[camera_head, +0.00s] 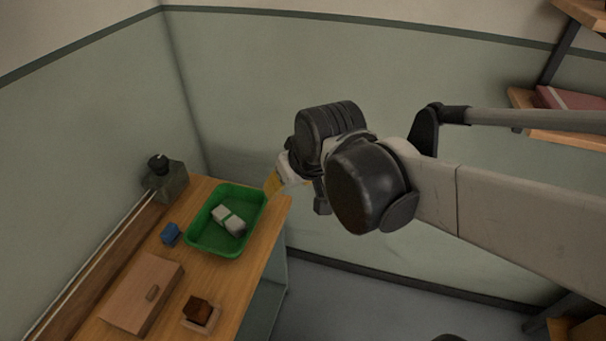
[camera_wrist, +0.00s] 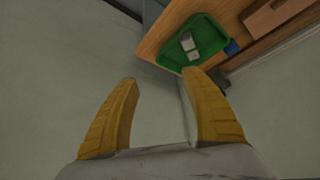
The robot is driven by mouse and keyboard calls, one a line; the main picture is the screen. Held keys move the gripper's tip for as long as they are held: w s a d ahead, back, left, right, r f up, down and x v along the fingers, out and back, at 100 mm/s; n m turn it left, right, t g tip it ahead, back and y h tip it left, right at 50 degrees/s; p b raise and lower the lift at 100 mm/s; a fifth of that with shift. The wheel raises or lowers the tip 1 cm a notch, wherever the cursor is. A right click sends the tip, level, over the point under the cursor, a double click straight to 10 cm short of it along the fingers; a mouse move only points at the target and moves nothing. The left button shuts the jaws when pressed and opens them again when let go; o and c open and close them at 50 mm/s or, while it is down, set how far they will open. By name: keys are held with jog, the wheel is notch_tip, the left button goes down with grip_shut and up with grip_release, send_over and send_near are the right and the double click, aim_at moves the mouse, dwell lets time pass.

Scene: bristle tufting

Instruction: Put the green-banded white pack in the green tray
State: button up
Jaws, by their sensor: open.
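The white pack with a green band (camera_head: 229,220) lies inside the green tray (camera_head: 194,239), on the tray's floor. In the wrist view the pack (camera_wrist: 188,42) also lies in the tray (camera_wrist: 170,57), beyond my fingers. My gripper (camera_head: 273,185) is beyond the tray's right side in the head view, apart from the pack. Its two yellow fingers (camera_wrist: 160,88) are spread wide with nothing between them. In the head view my wrist hides part of the gripper.
The tray stands on a wooden bench (camera_head: 257,252) against the wall. A blue block (camera_head: 170,234), a flat wooden box (camera_head: 140,292), a small brown block on a base (camera_head: 199,308) and a dark device (camera_head: 165,180) share the bench. Shelves (camera_head: 560,125) hang at the right.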

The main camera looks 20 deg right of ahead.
jog(key=s+d+m+t, duration=0.1)
jog(key=s+d, duration=0.3)
jog(key=s, duration=0.4)
jog(key=shift+s+r+m+h, duration=0.35)
jog(key=shift+s+m+h, duration=0.05)
jog(key=shift+m, duration=0.1)
jog(key=shift+f+b, duration=0.4)
